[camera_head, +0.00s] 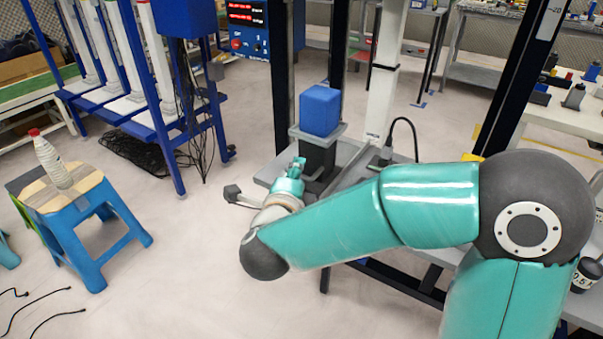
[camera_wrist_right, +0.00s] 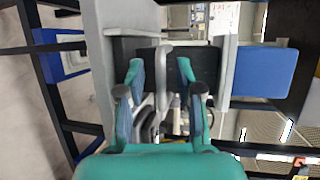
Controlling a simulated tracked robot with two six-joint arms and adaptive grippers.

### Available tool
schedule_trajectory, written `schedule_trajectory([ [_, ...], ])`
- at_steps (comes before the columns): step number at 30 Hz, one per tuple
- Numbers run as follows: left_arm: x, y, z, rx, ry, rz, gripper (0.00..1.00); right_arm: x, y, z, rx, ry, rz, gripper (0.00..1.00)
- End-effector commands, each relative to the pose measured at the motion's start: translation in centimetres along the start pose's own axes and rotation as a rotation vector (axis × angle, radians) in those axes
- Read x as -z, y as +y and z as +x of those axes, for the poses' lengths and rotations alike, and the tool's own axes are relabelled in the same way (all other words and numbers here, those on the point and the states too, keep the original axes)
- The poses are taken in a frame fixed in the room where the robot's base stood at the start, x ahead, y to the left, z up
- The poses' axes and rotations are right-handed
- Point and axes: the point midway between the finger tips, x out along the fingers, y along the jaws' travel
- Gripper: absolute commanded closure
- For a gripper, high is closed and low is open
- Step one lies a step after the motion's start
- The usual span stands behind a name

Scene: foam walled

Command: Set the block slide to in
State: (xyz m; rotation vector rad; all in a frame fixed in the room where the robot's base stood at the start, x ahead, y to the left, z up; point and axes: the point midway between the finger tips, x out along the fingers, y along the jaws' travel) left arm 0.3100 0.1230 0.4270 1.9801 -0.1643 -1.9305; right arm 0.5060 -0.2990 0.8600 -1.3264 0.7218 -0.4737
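The blue block (camera_head: 320,109) sits on a grey tray-like top (camera_head: 318,133) over a dark body (camera_head: 319,158) on a grey table. In the right wrist view the blue block (camera_wrist_right: 265,72) shows sideways at the right, beside the grey top (camera_wrist_right: 226,72). A grey bar-like handle (camera_wrist_right: 166,72) stands out in front of the dark body. My right gripper (camera_head: 297,166) is at the near left side of the dark body. In the wrist view its fingers (camera_wrist_right: 159,75) are apart on either side of the handle. Contact cannot be told. My left gripper is not in view.
The table (camera_head: 352,152) has a dark upright post behind the block and a pale column (camera_head: 385,75) to its right. A blue stool (camera_head: 75,205) with a bottle (camera_head: 51,160) stands at the left. The floor between stool and table is clear.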

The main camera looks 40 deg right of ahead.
Motion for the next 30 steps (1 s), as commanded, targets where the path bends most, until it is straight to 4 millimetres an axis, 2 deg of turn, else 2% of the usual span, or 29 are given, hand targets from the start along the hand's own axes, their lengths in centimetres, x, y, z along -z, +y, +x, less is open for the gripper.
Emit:
schedule_trajectory([
  [11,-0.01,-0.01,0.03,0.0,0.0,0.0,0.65,0.04,-0.02,0.52,0.001,0.001,-0.001,0.66],
  [17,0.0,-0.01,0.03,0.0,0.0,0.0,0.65,0.05,-0.01,0.5,0.0,0.001,-0.001,1.0],
  [30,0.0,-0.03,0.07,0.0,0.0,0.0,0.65,0.01,0.11,0.62,-0.002,-0.001,-0.002,1.0],
])
